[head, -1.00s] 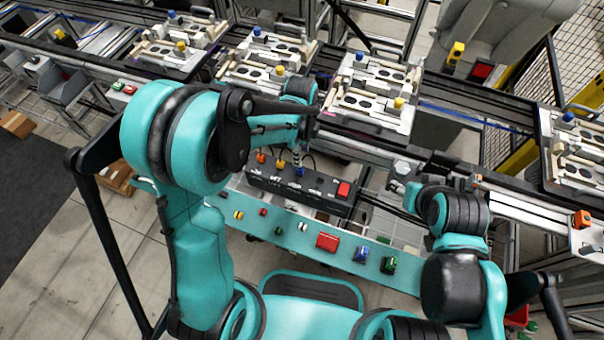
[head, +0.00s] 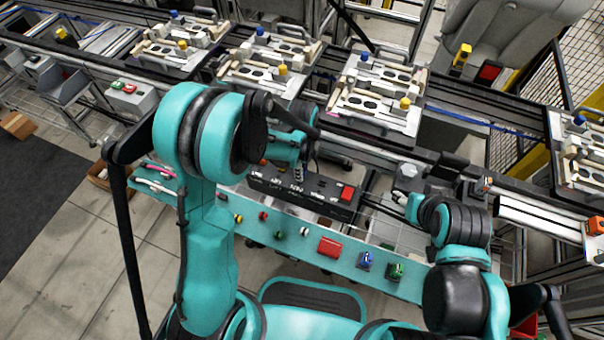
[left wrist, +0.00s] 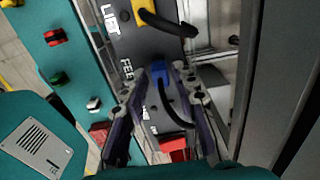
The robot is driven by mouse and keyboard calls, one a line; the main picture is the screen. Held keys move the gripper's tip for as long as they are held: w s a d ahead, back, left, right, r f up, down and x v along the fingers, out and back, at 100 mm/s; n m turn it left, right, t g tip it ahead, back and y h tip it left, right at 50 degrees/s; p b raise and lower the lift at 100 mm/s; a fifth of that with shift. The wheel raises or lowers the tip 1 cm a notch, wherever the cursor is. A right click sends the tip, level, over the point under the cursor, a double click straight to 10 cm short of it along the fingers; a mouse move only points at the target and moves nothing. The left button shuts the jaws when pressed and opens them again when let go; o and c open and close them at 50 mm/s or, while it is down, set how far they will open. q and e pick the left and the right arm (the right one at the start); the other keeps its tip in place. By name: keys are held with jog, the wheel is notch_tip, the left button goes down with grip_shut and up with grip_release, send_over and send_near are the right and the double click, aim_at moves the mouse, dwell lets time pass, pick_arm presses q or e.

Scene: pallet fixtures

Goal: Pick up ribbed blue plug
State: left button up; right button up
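The blue plug (left wrist: 158,72) sits on the black labelled control box (left wrist: 132,42) in the left wrist view, with a black cable curving from it. Its ribs are too small to make out. My left gripper (left wrist: 160,86) is open, with one finger on each side of the plug and gaps between. In the head view my left gripper (head: 298,173) points down at the box (head: 318,198) and hides the plug. My right gripper (head: 404,196) is right of the box, too small to tell open or shut.
A yellow plug (left wrist: 146,8) with a black cable is close by on the box. A teal panel (head: 290,237) with several buttons runs in front. Pallet fixtures (head: 378,95) with blue and yellow knobs stand on the conveyor behind.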

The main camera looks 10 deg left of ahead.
pick_arm(q)
grip_shut()
jog(key=shift+r, duration=0.5)
jog(key=r+p, duration=0.1)
jog(key=r, duration=0.1)
jog(key=r+p, duration=0.1)
jog(key=r, duration=0.1)
jog(key=shift+s+d+p, duration=0.15)
jog(key=shift+d+p, duration=0.2)
jog(key=s+d+r+p, duration=0.3)
jog(key=s+d+r, duration=0.25)
jog(key=d, duration=0.25)
jog(key=shift+w+a+f+b, duration=0.3)
jog(key=shift+w+f+b, duration=0.6)
jog(key=shift+f, duration=0.55)
jog(key=shift+w+a+f+b, duration=0.3)
jog(key=shift+w+f+b, duration=0.3)
jog(key=shift+f+b, duration=0.65)
jog(key=shift+w+a+f+b, duration=0.3)
jog(key=shift+w+f+b, duration=0.5)
jog(key=shift+f, duration=0.8)
